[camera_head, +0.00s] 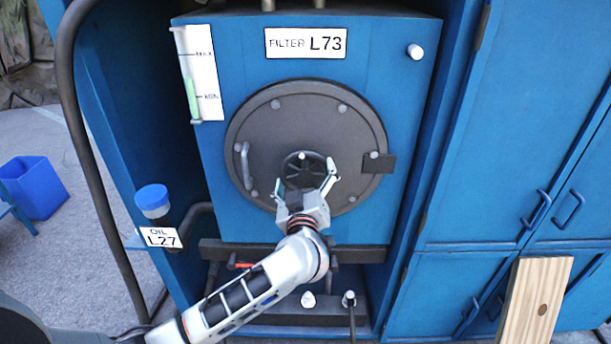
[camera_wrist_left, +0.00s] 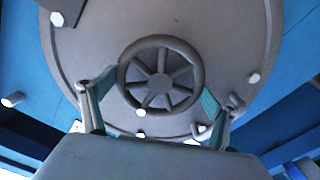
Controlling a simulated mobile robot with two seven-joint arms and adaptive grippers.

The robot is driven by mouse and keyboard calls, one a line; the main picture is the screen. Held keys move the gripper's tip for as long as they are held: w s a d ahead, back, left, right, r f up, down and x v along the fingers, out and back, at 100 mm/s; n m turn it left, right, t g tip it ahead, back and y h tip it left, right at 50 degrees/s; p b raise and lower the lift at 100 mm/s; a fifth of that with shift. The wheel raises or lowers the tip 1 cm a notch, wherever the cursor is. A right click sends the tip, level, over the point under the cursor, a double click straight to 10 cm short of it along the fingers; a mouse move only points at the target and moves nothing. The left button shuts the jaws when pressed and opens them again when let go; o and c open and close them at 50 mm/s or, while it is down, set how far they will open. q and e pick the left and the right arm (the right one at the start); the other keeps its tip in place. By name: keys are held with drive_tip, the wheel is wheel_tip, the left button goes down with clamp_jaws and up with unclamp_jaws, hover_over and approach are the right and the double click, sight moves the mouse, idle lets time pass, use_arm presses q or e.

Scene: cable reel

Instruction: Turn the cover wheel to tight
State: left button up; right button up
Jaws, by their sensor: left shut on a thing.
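The dark spoked cover wheel (camera_head: 299,164) sits at the middle of the round grey cover (camera_head: 264,118) on the blue filter housing. My left gripper (camera_head: 307,182) comes from below, with one finger on each side of the wheel. In the left wrist view, the wheel (camera_wrist_left: 160,74) shows its rim, hub and several spokes between the fingers of my left gripper (camera_wrist_left: 158,96). The fingers are shut on the wheel rim. A white mark shows on the wheel's top edge in the head view. My right gripper is not in view.
A handle (camera_head: 245,165) and a dark hinge block (camera_head: 379,163) sit on the cover. A level gauge (camera_head: 204,72) is at upper left. An oil filler with a blue cap (camera_head: 152,199) stands left. A wooden board (camera_head: 534,305) leans at lower right.

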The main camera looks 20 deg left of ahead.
use_arm(q)
drive_tip(key=shift+s+a+f+m, duration=0.1)
drive_tip(key=shift+a+f+m, duration=0.05)
drive_tip(key=shift+f+m, duration=0.4)
drive_tip(key=o, duration=0.9)
drive_tip(key=shift+a+r, duration=0.1)
drive_tip(key=shift+a, duration=0.05)
drive_tip(key=shift+r, duration=0.2)
drive_tip(key=v, duration=1.2)
